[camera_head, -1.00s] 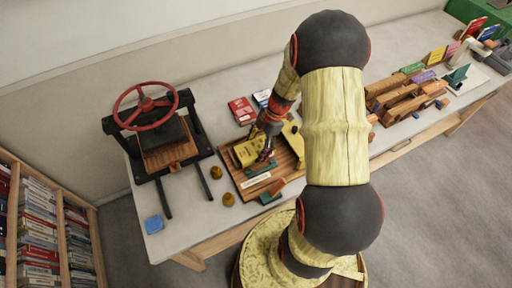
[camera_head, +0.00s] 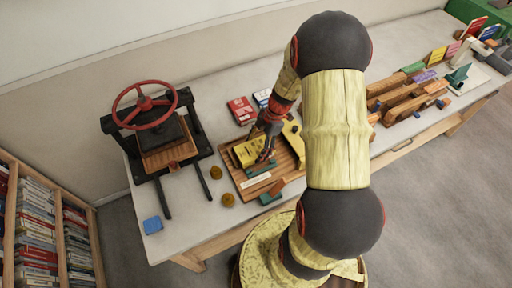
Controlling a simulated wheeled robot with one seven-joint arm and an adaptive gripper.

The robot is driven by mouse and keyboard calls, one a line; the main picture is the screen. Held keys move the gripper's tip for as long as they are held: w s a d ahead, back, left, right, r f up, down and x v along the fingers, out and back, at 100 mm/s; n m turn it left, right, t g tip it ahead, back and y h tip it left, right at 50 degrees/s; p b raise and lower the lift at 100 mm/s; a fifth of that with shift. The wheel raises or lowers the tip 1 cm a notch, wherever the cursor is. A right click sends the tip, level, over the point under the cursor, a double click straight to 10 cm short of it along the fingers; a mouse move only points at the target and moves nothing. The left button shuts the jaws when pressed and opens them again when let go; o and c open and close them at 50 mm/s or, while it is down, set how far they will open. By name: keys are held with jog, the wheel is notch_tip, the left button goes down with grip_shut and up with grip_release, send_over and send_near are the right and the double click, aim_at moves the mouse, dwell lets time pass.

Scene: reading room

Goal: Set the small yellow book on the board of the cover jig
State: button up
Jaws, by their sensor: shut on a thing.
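The small yellow book (camera_head: 248,152) is at the wooden board of the cover jig (camera_head: 241,188), over its left back part. I cannot tell whether it rests on the board or hangs just above it. My gripper (camera_head: 266,156) is shut on the yellow book at its right side, pointing down. A green strip (camera_head: 258,179) and a pale label (camera_head: 256,184) lie on the board in front of the book. A yellow piece (camera_head: 293,133) stands at the board's right back, partly hidden by my arm.
A black press with a red wheel (camera_head: 145,103) stands at the left. Red books (camera_head: 241,110) lie behind the board. Wooden racks (camera_head: 400,98) stand at the right.

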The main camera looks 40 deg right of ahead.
jog(key=shift+f+b, duration=0.75)
jog(key=shift+b, duration=0.2)
dwell(1.2)
jog(key=o, duration=1.4)
jog(key=shift+r, duration=0.1)
jog(key=shift+r+p, duration=2.05)
jog(key=shift+r, duration=2.35)
